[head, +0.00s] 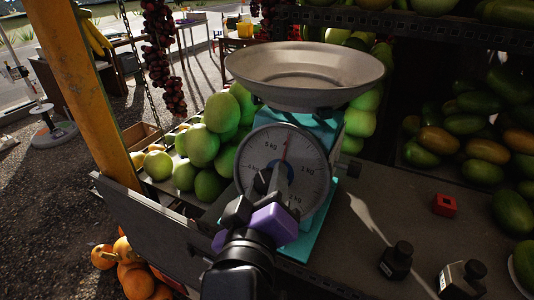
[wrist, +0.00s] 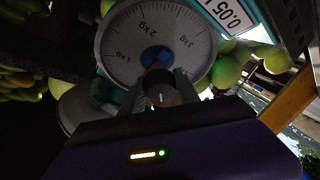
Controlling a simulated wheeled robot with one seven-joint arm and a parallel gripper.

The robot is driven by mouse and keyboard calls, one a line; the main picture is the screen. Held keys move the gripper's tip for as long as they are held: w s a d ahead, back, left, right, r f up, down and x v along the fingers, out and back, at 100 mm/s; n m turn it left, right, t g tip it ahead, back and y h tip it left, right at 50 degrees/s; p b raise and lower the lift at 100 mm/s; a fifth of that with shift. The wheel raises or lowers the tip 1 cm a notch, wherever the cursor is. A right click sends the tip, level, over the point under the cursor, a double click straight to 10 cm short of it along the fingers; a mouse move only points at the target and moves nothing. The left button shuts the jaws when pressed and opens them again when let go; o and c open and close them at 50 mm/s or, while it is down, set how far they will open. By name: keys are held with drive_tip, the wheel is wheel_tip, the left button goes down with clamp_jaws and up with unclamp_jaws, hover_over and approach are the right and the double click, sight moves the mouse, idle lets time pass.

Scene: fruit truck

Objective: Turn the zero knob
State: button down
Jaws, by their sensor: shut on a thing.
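A teal kitchen scale (head: 323,209) with a round metal pan (head: 304,95) stands on the truck's counter. Its white dial (head: 313,173) faces me, and a thin red needle (head: 288,143) points up near the top. My gripper (head: 270,183) is in front of the lower middle of the dial. In the wrist view its fingers (wrist: 160,88) are shut on the small dark zero knob (wrist: 160,95). A blue hub (wrist: 154,57) shows just beyond the knob. In the head view my gripper hides the knob. The pan looks empty.
Green mangoes (head: 202,146) are piled left of and behind the scale. A yellow post (head: 82,90) rises at left. The counter between scale and bottles is clear.

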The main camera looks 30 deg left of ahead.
drive_tip(key=n+p, duration=0.1)
drive_tip(key=n+g+p, duration=0.1)
drive_tip(key=n+p, duration=0.1)
drive_tip(key=shift+d+r+y, duration=0.1)
drive_tip(key=shift+r+y, duration=0.25)
drive_tip(key=shift+y, duration=0.05)
drive_tip(key=shift+f+n+g+p, duration=0.2)
drive_tip(key=shift+n+g+p, duration=0.4)
drive_tip(key=shift+n+p, duration=0.6)
drive_tip(key=shift+n+y, duration=0.3)
drive_tip(key=shift+n, duration=0.2)
drive_tip(key=c, duration=0.9)
unclamp_jaws()
drive_tip(key=shift+s, duration=0.1)
drive_tip(key=b+v, duration=0.2)
drive_tip(key=v, duration=0.5)
drive_tip(key=shift+s, duration=0.25)
drive_tip(key=shift+r, duration=0.1)
